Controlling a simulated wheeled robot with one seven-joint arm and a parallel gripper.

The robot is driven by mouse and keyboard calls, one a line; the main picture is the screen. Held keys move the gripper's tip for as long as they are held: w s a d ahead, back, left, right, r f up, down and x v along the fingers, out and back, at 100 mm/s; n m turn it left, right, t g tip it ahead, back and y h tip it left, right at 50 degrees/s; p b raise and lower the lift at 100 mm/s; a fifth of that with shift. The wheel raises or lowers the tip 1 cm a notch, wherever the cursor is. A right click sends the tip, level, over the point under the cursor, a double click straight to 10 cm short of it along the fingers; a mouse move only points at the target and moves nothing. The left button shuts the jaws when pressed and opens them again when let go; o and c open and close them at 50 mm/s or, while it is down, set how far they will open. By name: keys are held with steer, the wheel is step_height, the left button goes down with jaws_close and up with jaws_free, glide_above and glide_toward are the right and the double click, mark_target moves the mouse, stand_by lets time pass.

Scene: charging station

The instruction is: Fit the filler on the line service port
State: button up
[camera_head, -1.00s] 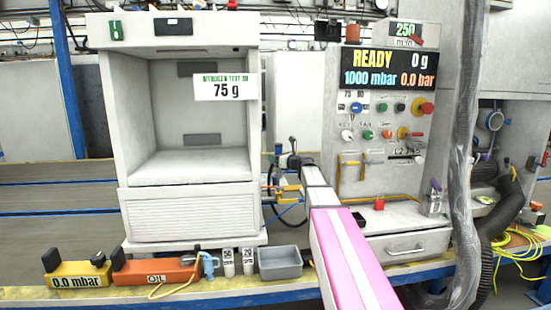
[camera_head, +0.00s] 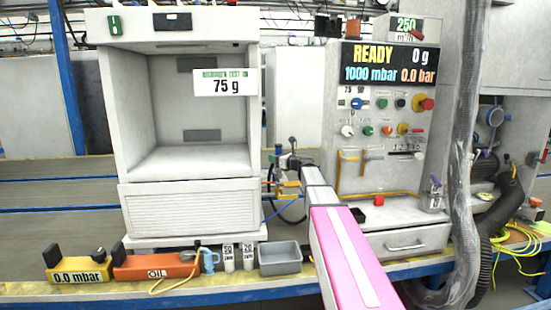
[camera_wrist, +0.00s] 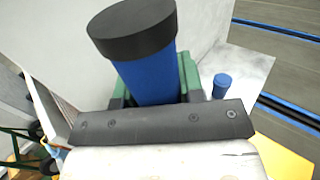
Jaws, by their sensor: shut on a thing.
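The filler (camera_wrist: 145,75) looks like a blue cylinder with a wide black end and fills the middle of the wrist view. My gripper (camera_wrist: 150,98) is shut on it, with green and dark parts at its sides. In the head view my gripper (camera_head: 295,161) is small, between the white cabinet and the control panel, and the filler is hard to make out there. A short blue upright stub (camera_wrist: 222,85) stands apart from the filler, to its right on a pale surface. I cannot tell whether it is the line service port.
The white cabinet (camera_head: 190,212) stands left of my arm, and the control panel (camera_head: 395,125) right of it. A grey bin (camera_head: 280,258), orange oil unit (camera_head: 155,268) and yellow gauge box (camera_head: 80,270) line the front edge. A pale wall (camera_wrist: 50,50) is close left in the wrist view.

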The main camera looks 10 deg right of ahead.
steer(key=shift+f, duration=1.1)
steer(key=o, duration=1.2)
steer(key=v, duration=1)
steer(key=shift+s+d, duration=0.25)
